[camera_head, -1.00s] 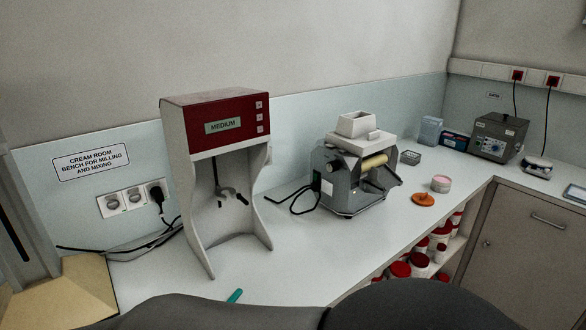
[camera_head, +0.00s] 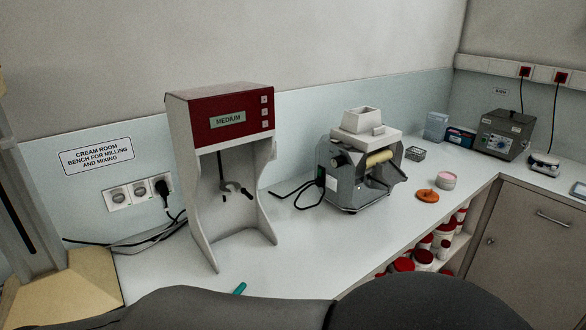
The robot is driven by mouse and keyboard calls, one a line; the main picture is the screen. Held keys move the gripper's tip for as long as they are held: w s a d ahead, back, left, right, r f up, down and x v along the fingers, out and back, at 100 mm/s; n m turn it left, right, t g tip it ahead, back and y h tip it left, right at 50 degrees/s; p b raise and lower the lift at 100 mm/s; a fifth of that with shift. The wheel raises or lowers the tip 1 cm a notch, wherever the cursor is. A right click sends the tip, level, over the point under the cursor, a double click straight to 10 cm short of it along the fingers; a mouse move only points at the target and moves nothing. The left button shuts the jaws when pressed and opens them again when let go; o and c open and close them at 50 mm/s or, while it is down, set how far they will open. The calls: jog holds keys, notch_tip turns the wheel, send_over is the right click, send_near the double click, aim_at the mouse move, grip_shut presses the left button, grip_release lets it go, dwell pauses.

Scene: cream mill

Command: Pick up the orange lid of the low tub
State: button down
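The orange lid (camera_head: 427,196) lies flat on the white bench, near its front edge, to the right of the roller mill. The low tub (camera_head: 446,180) stands just behind and to the right of the lid, apart from it. It is small and whitish, with pink showing at its top. My gripper is not in view. A dark rounded part of my own body fills the bottom of the picture.
The grey roller mill (camera_head: 362,172) stands left of the lid. The red-topped mixer (camera_head: 220,150) stands further left. A teal item (camera_head: 239,288) lies at the front. Red-lidded tubs (camera_head: 424,242) fill the shelf below. A grey control box (camera_head: 503,134) stands back right.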

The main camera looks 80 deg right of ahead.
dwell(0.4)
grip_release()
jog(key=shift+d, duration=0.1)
